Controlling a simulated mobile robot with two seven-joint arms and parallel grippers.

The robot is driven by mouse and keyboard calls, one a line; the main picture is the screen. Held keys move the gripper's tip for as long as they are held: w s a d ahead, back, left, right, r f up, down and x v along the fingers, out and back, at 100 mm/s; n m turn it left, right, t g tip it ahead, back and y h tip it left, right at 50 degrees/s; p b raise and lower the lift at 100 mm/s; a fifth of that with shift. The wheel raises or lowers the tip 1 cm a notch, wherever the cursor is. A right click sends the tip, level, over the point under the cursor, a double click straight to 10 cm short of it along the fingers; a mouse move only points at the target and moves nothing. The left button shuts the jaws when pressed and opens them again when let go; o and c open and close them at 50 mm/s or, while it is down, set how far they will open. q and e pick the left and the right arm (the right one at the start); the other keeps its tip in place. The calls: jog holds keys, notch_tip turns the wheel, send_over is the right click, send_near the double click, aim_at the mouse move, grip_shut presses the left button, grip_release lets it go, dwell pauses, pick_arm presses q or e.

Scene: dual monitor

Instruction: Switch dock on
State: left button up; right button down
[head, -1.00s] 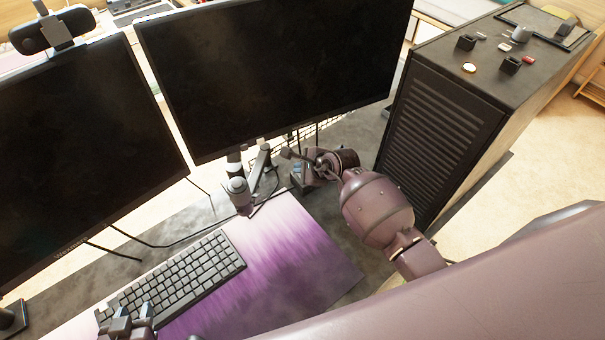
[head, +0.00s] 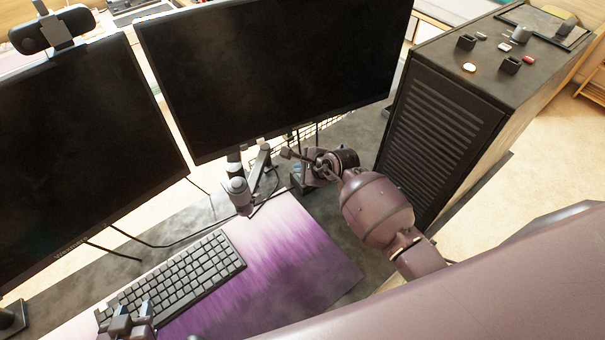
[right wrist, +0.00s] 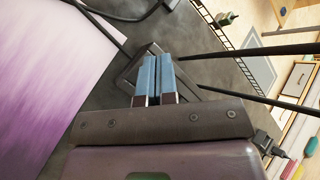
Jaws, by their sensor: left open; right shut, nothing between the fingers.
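The dock appears to be the small dark box (head: 301,186) on the desk below the right monitor, mostly hidden by my right gripper (head: 298,170). In the right wrist view a dark, tilted box edge (right wrist: 128,72) shows behind the blue fingers of my right gripper (right wrist: 157,62). These fingers are shut with nothing between them, and their tips overlap the box; I cannot tell whether they touch it. Its switch is not distinguishable. My left gripper (head: 133,314) is open and empty over the near end of the keyboard.
Two black monitors (head: 270,70) stand behind. A dark computer case (head: 440,125) stands to the right, with small items on top. A keyboard (head: 185,275) and a purple mat (head: 290,255) lie in front. A microphone-like device (head: 237,190) and cables are left of my right gripper.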

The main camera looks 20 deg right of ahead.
pick_arm(q)
jog(key=shift+f, duration=0.1)
pick_arm(e)
jog(key=shift+f, duration=0.15)
pick_arm(q)
jog(key=shift+f, duration=0.2)
pick_arm(e)
jog(key=shift+f, duration=0.3)
pick_arm(q)
jog(key=shift+s, duration=0.15)
jog(key=shift+f, duration=0.1)
pick_arm(e)
jog(key=shift+r, duration=0.1)
pick_arm(q)
jog(key=shift+r, duration=0.5)
pick_arm(e)
jog(key=shift+r, duration=0.4)
pick_arm(q)
jog(key=shift+r, duration=0.1)
